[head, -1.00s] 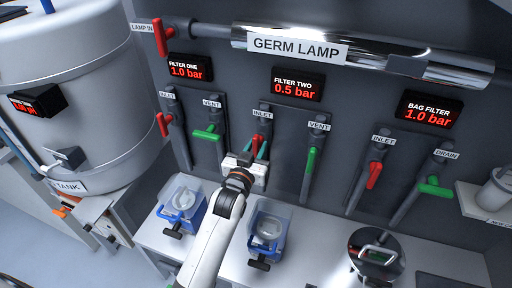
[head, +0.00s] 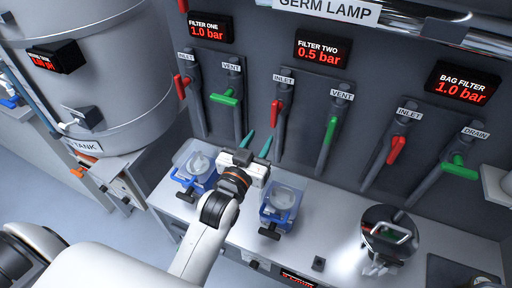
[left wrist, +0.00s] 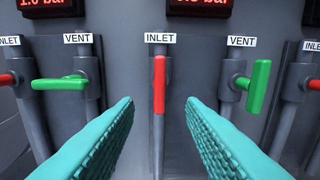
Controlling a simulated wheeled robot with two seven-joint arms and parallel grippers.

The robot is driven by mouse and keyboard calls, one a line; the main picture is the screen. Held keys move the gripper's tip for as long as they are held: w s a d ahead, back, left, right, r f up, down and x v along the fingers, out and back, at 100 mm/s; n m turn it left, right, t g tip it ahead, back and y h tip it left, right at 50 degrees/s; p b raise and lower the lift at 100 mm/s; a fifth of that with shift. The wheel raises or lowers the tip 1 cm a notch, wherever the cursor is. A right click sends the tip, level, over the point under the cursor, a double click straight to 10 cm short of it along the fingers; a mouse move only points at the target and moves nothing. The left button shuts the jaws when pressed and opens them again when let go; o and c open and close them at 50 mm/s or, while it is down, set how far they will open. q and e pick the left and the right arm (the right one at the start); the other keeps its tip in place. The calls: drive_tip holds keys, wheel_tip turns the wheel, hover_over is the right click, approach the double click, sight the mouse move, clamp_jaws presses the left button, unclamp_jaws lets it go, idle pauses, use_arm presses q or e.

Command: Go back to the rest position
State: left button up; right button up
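My left gripper (head: 257,146) is in front of the valve panel, above the bench between the two blue-framed filter housings. Its two teal fingers are apart with nothing between them. In the left wrist view the open fingers (left wrist: 160,125) frame the red inlet handle (left wrist: 159,84) of filter two, which stands upright along its pipe, beyond the fingertips and untouched. The same red handle (head: 276,110) shows in the head view, to the right of and above the gripper. My right gripper is not in view.
A green vent handle (head: 224,99) lies crosswise at filter one; another vent handle (head: 330,130) runs along its pipe. The filter housings (head: 196,168) and (head: 281,203) stand on the bench. A lidded steel vessel (head: 388,236) is at right, a large tank (head: 95,85) at left.

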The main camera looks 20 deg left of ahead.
use_arm(q)
drive_tip(key=shift+s, duration=0.65)
